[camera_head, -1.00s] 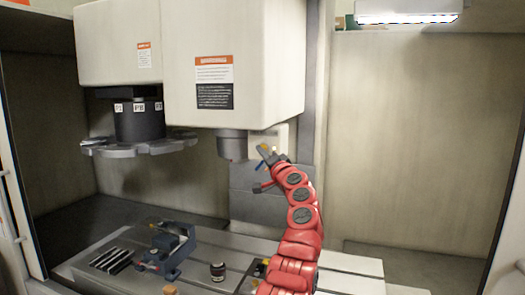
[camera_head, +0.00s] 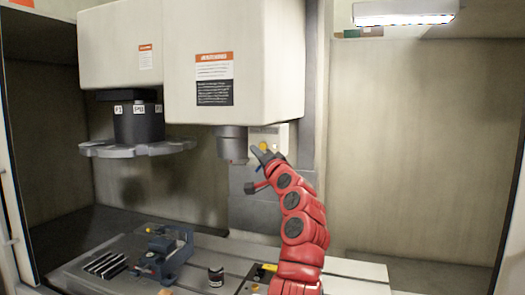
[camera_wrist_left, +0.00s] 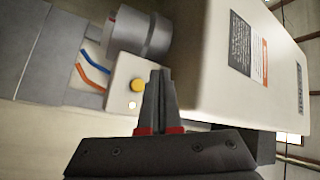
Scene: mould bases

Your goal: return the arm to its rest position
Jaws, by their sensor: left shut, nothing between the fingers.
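My left arm is red and segmented and rises from the bottom middle of the head view. Its dark left gripper (camera_head: 258,153) is in front of a light box (camera_head: 281,137) with a yellow button (camera_head: 263,147), right of the machine's spindle (camera_head: 232,144). In the left wrist view the two dark fingers of the gripper (camera_wrist_left: 159,78) are together, with nothing between them. The box's yellow button (camera_wrist_left: 137,85) is just left of the fingertips there. I cannot tell whether the fingers touch the box. My right gripper is not in view.
The machine's white head (camera_head: 235,65) hangs above, with a tool carousel (camera_head: 138,145) at the left. Below lie a blue-grey vise (camera_head: 168,252), dark bars (camera_head: 105,265) and a small dark jar (camera_head: 216,276) on the slotted table (camera_head: 345,270).

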